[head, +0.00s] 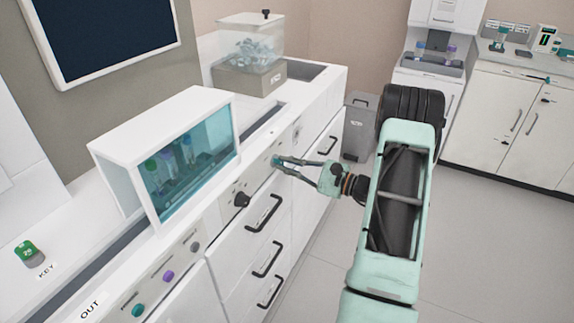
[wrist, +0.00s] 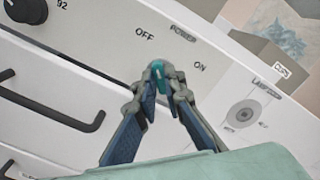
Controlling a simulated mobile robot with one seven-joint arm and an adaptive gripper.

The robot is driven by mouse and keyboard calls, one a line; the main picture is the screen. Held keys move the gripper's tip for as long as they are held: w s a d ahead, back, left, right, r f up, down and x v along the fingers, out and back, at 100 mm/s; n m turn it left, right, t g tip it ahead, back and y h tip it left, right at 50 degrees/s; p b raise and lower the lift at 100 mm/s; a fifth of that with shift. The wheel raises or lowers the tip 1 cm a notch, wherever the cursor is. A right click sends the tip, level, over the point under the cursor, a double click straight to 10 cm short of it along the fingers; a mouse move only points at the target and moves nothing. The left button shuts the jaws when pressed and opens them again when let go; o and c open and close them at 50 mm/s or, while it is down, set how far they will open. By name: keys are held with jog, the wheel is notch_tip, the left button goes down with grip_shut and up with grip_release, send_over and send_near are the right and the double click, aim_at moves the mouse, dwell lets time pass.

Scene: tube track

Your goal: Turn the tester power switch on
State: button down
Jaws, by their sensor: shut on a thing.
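The power switch is a small teal handle (wrist: 158,70) on the white front panel, with the word OFF to its upper left and ON to its right. A POWER label sits above it. My gripper (wrist: 160,84) is closed around the handle, one fingertip on each side. In the head view my gripper (head: 278,162) reaches the panel from the right, and its tips largely hide the switch. The fingers and the view's tilt leave it unclear which way the handle points.
A black knob (head: 241,199) sits left of the switch on the same panel, and a key lock (wrist: 243,114) is to its right in the wrist view. Drawers with black handles (head: 263,213) lie below. A glass-fronted box (head: 190,160) stands above on the counter. The floor at right is clear.

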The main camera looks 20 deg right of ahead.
jog(key=shift+r+m, duration=0.1)
jog(key=shift+m, duration=0.2)
jog(key=m+p, duration=0.1)
jog(key=m, duration=0.2)
jog(key=shift+d+r+m+p, duration=0.1)
jog(key=shift+m+p, duration=0.25)
jog(key=shift+m, duration=0.05)
jog(key=m+p, duration=0.5)
jog(key=m, duration=0.8)
jog(key=shift+w+d+p, duration=0.1)
jog(key=shift+p, duration=0.3)
jog(key=shift+f+m, duration=0.2)
jog(key=shift+m, duration=0.1)
jog(key=c, duration=2)
grip_release()
